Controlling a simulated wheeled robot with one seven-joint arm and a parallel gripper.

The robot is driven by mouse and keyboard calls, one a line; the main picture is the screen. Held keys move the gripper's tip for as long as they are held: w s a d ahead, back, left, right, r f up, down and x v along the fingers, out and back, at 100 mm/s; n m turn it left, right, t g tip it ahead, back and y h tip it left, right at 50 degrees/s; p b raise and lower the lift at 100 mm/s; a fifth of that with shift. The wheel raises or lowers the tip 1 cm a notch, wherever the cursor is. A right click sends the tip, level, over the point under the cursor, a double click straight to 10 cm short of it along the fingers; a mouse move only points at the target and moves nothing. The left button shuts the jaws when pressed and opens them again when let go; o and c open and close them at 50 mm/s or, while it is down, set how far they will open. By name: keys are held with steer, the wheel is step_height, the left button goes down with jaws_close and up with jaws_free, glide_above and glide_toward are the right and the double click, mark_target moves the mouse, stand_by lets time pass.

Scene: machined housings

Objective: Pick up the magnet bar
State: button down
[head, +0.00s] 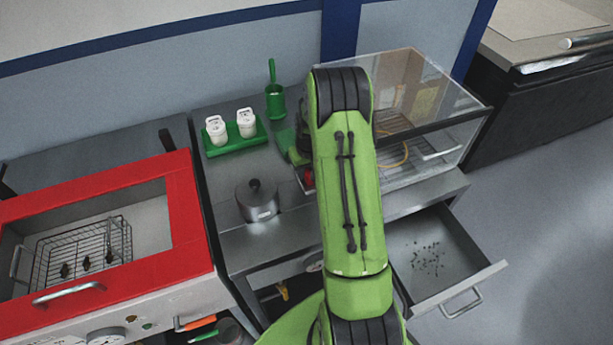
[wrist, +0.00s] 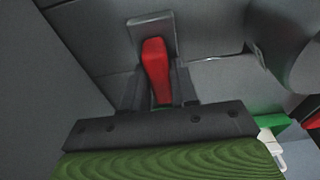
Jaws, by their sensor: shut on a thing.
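The magnet bar (wrist: 156,62) shows in the wrist view as a red grip with a grey plate at its far end. My gripper (wrist: 158,88) is shut on the red grip, with one dark finger on each side of it. In the head view a small red part of the bar (head: 308,177) shows at the left edge of my green arm. My arm hides most of my gripper there. I cannot tell whether the plate touches the surface below.
An open drawer (head: 472,248) with dark specks juts out at the right. A lidded pot (head: 257,201), a green tray (head: 231,146) with two white jars and a green cup (head: 275,103) stand left of my arm. A glass-walled box (head: 455,135) stands right. A red-framed cabinet (head: 185,215) stands far left.

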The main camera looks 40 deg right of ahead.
mark_target(307, 170)
step_height(307, 170, up, 10)
steer(key=shift+r, duration=0.1)
